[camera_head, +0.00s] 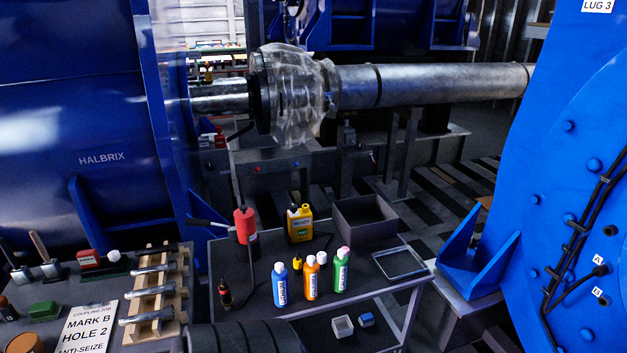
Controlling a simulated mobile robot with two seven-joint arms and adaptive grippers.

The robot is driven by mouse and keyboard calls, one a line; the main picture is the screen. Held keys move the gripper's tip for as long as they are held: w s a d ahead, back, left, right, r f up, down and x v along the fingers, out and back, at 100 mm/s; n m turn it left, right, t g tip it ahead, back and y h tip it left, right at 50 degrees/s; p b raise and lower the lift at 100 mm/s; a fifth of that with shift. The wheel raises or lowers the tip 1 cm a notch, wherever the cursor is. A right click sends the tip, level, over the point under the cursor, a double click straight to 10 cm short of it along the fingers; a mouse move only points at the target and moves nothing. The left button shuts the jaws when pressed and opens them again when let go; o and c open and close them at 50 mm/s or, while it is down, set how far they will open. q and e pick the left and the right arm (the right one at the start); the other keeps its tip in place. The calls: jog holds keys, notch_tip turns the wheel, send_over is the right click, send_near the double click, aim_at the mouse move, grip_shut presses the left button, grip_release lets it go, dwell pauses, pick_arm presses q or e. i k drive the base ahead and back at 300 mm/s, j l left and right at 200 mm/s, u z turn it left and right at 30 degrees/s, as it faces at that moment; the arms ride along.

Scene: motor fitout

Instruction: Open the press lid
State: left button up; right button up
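No press with a lid can be made out for certain in the head view. A dark grey open-topped box (365,221) stands at the back right of the middle bench (228,262). A flat, thin-rimmed frame or tray (401,262) lies beside it, to its front right. A small pale open box (342,326) and a small blue piece (367,320) sit lower down at the front. Neither of my grippers can be made out. A dark ribbed shape at the bottom edge may be part of my arm.
Blue, orange and green bottles (340,270) stand upright mid-bench. A yellow jug (300,222) and a red tool with a lever (245,224) stand behind. The left bench holds a wooden rack (156,290) of bolts and a sign (88,328). Large blue housings flank both sides.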

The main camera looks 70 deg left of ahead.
aim_at(244, 216)
jog(key=u, duration=0.5)
jog(key=i+l+u, duration=0.1)
jog(key=u, duration=0.35)
jog(key=l+u, duration=0.1)
jog(key=u, duration=0.85)
jog(key=l+u, duration=0.15)
jog(key=u, duration=0.35)
